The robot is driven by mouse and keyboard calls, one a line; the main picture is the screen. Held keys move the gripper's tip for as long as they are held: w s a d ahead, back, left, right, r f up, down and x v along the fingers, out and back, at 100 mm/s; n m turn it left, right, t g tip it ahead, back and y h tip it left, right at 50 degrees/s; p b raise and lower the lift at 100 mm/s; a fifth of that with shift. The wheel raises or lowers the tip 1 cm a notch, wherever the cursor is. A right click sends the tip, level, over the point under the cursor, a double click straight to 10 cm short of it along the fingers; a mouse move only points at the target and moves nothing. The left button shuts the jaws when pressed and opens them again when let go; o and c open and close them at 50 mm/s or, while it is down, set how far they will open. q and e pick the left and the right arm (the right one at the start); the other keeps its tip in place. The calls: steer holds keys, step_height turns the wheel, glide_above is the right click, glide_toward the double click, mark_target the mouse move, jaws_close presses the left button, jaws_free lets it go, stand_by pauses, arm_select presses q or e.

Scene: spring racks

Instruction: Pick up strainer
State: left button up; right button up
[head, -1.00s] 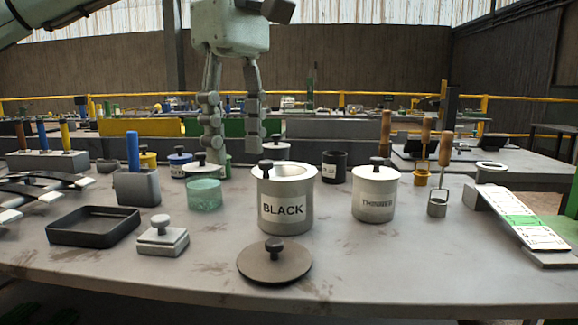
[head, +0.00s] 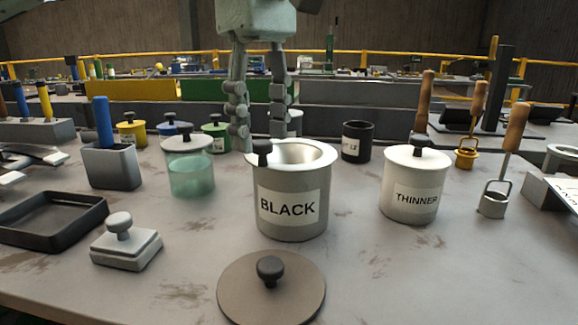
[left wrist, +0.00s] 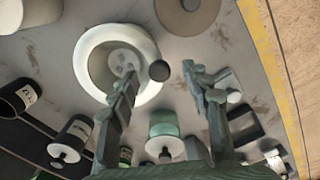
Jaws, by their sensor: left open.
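The light strainer (head: 300,152) appears to sit inside the open BLACK pot (head: 290,210), its pale rim at the pot's mouth. In the left wrist view the strainer (left wrist: 94,62) shows a round rim with a dotted bottom. A black knob (head: 262,152) stands at its rim; the left wrist view shows this knob (left wrist: 159,71) between the fingers in the picture. My left gripper (head: 258,137) is open and empty, pointing down above and behind the pot, apparently touching nothing. My right gripper is not in view.
The brown lid (head: 245,290) lies in front of the pot. A jar with green contents (head: 191,178) stands left, the THINNER pot (head: 412,190) right. A black cup (head: 356,142) stands behind. Wooden-handled dippers (head: 514,130) stand farther right. A black tray (head: 50,232) is at the left.

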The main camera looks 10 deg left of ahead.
arm_select(q)
steer(key=shift+f, duration=1.35)
jaws_close()
